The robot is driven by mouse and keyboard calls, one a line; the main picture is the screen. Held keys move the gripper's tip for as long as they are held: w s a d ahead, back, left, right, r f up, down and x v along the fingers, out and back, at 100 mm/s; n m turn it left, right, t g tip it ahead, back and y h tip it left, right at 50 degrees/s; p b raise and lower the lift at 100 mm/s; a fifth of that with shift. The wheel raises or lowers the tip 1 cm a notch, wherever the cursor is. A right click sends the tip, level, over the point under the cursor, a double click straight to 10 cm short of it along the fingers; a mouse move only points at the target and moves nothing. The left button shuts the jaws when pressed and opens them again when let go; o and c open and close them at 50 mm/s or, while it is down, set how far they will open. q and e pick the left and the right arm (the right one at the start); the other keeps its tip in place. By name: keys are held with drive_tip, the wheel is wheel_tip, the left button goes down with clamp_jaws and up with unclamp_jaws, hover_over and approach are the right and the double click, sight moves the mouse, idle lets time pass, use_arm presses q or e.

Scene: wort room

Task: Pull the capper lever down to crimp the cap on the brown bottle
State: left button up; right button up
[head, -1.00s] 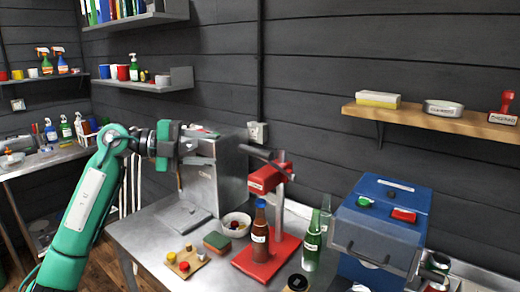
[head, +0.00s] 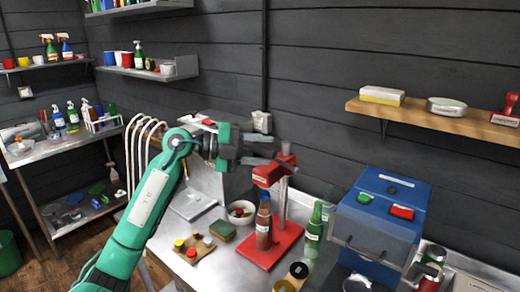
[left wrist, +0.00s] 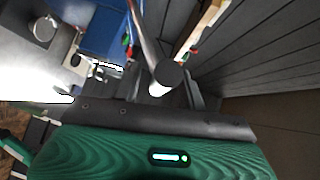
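The red bench capper (head: 268,175) stands on the steel table, on a red base (head: 284,245). The brown bottle (head: 264,228) stands upright on that base under the capper's head; whether its top touches the head I cannot tell. The capper lever shows in the left wrist view as a grey rod with a dark round end (left wrist: 172,76). My left gripper (head: 270,150) is beside and just above the capper's head, fingers apart and pointing right. The lever's end lies in the gap between the fingers, with no clear grip on it. My right gripper is out of view.
A green bottle (head: 314,230) and a blue machine (head: 380,220) stand right of the capper. A bowl (head: 240,212), a sponge (head: 222,231) and a small wooden board with coloured pieces (head: 195,248) lie to its left. A steel machine stands behind my left arm.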

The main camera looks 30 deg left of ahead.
use_arm(q)
clamp_jaws()
drive_tip(key=shift+s+f+b, duration=0.15)
drive_tip(key=shift+f+b, duration=0.15)
drive_tip(key=shift+b, duration=0.25)
use_arm(e)
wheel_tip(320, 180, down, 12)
drive_tip(key=b, duration=1.1)
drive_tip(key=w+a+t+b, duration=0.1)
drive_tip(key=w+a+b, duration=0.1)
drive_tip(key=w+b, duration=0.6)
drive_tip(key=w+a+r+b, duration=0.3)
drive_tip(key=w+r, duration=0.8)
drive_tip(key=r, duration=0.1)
use_arm(q)
drive_tip(key=s+f+m+t+h+b, duration=0.1)
drive_tip(key=f+m+h+b, duration=0.2)
drive_tip(key=f, duration=0.7)
drive_tip(key=s+f+m+t+h+b, duration=0.1)
drive_tip(key=s+f+m+h+b, duration=0.1)
drive_tip(key=f, duration=0.8)
drive_tip(key=shift+s+a+f+m+h+b, duration=0.25)
drive_tip(key=shift+m+h+b, duration=0.45)
drive_tip(key=shift+m+b, duration=0.7)
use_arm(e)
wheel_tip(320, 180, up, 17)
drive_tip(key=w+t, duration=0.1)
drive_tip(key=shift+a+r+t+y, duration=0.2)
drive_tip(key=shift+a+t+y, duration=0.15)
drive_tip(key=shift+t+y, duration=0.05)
